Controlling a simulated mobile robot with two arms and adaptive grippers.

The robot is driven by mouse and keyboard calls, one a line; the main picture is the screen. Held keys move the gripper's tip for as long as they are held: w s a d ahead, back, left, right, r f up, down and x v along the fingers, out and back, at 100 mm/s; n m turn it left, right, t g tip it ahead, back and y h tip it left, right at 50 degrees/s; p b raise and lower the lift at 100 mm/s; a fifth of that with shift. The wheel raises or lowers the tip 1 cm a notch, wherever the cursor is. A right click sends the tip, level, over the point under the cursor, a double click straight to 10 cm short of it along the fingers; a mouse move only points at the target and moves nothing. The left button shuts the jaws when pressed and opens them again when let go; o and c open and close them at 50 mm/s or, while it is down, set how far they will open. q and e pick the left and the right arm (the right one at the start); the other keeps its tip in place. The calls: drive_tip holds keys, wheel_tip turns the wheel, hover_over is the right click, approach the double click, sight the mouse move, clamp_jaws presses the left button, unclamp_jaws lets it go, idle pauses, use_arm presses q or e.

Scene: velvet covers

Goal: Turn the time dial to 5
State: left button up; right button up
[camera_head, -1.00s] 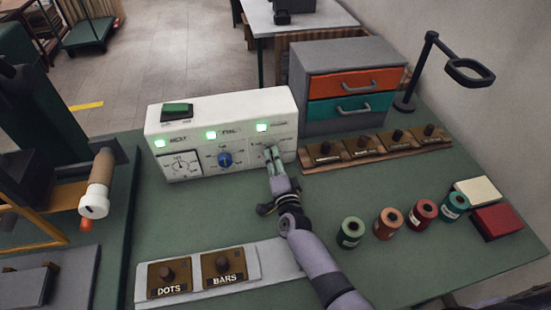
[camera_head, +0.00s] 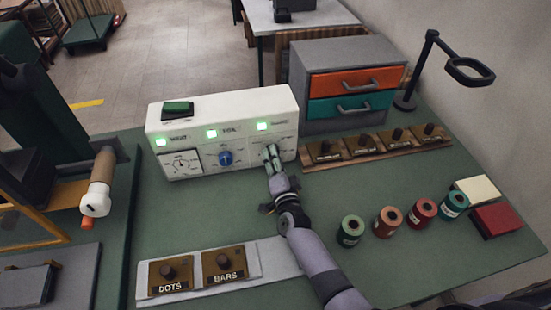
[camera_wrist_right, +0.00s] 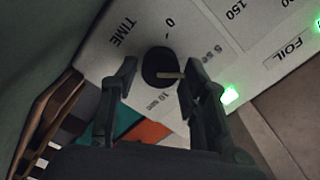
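The white control box (camera_head: 225,104) stands on the green table with three lit green lamps. Its right panel carries the time dial, mostly hidden by my right gripper (camera_head: 270,152) in the head view. In the right wrist view the time dial (camera_wrist_right: 160,66) is a round black knob with a pale pointer line, beside printed marks 0, 5 and 10. The line points right in that picture, toward the side between the 5 and 10 marks. My right gripper (camera_wrist_right: 161,72) has one finger on each side of the knob, with gaps showing. My left gripper is not in view.
A blue foil knob (camera_head: 225,158) and a gauge (camera_head: 181,163) sit left on the box. A drawer unit (camera_head: 345,80) stands behind right. Several spools (camera_head: 388,222) and a wooden rack of stamps (camera_head: 375,149) lie to the right. A tray (camera_head: 272,262) holds DOTS and BARS blocks in front.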

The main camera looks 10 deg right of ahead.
drive_tip(key=shift+o, duration=1.1)
drive_tip(key=shift+d, duration=0.1)
drive_tip(key=s, duration=1.2)
